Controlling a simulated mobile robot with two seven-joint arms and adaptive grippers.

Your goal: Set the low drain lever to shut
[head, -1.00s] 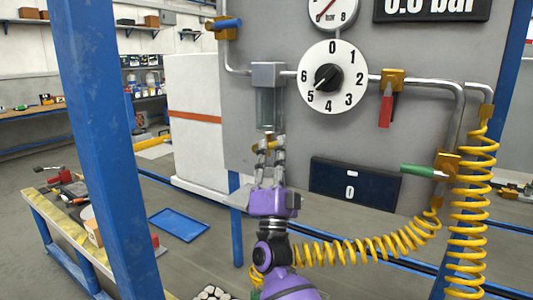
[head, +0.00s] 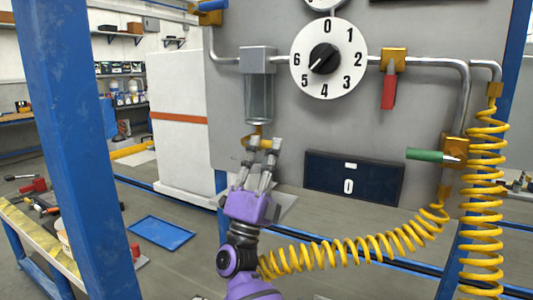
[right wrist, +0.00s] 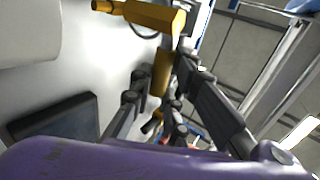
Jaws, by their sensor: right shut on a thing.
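The low drain valve (head: 259,131) is a small brass-yellow fitting under the clear filter bowl (head: 258,98). It also shows at the top of the right wrist view (right wrist: 150,16). Its yellow lever (right wrist: 162,72) hangs from it there, between my fingers. My right gripper (head: 264,143) reaches up from below and is shut on this lever. The fingers partly hide the lever in the head view, so I cannot tell its exact setting. My left gripper is not in view.
A round dial (head: 328,58) and a red-handled valve (head: 389,88) are up to the right. A green-handled valve (head: 426,155) and coiled yellow hose (head: 480,190) stand further right. A dark display (head: 354,179) is close right of my gripper. A blue post (head: 80,150) stands left.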

